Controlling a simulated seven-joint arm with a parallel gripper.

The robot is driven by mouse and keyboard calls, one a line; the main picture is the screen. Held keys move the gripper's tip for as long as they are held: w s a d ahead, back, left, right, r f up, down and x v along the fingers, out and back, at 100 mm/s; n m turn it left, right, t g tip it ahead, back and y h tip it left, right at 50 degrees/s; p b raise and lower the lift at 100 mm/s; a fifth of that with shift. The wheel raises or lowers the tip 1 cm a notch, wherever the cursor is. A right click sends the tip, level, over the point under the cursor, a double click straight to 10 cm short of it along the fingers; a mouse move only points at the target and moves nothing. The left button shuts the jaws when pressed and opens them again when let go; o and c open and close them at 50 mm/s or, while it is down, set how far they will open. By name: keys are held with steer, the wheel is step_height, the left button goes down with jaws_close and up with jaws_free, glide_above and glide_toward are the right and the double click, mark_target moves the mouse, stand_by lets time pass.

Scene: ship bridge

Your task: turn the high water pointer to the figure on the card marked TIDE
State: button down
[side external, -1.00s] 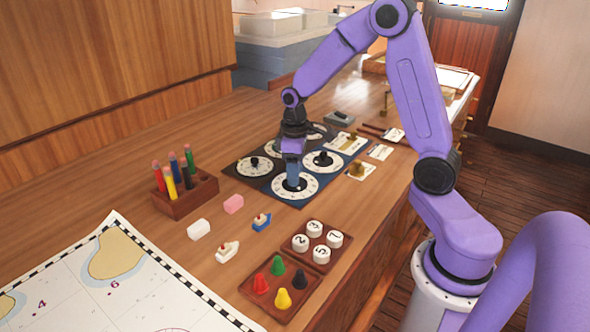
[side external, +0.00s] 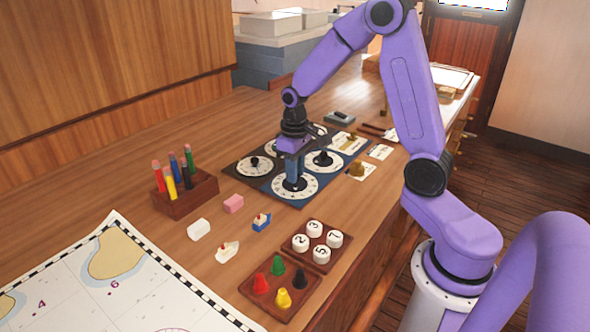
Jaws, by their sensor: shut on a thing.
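My gripper (side external: 295,180) points down over the nearest dial (side external: 311,190), a white numbered face on a dark blue panel. It is shut on that dial's black knob (side external: 293,186), which is mostly hidden by the fingers. The dial's figures are too small to read, and I cannot tell which dial is high water. Another dial with a black knob (side external: 323,158) lies behind to the right, and one more (side external: 255,163) to the left. Several small cards lie right of the panels, one of them white (side external: 380,152); I cannot read which is marked TIDE.
A wooden pen holder (side external: 186,200) with coloured pens stands left of the dials. A pink block (side external: 233,204), a white block (side external: 199,229) and two toy boats lie in front. Trays of numbered discs (side external: 300,246) and coloured pegs (side external: 260,298) sit nearer. A chart (side external: 140,290) covers the front left.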

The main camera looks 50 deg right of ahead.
steer(key=shift+m, duration=0.9)
steer(key=shift+r, duration=0.1)
steer(key=c, duration=0.9)
jaws_free()
step_height(320, 180, up, 17)
steer(key=shift+r, duration=0.2)
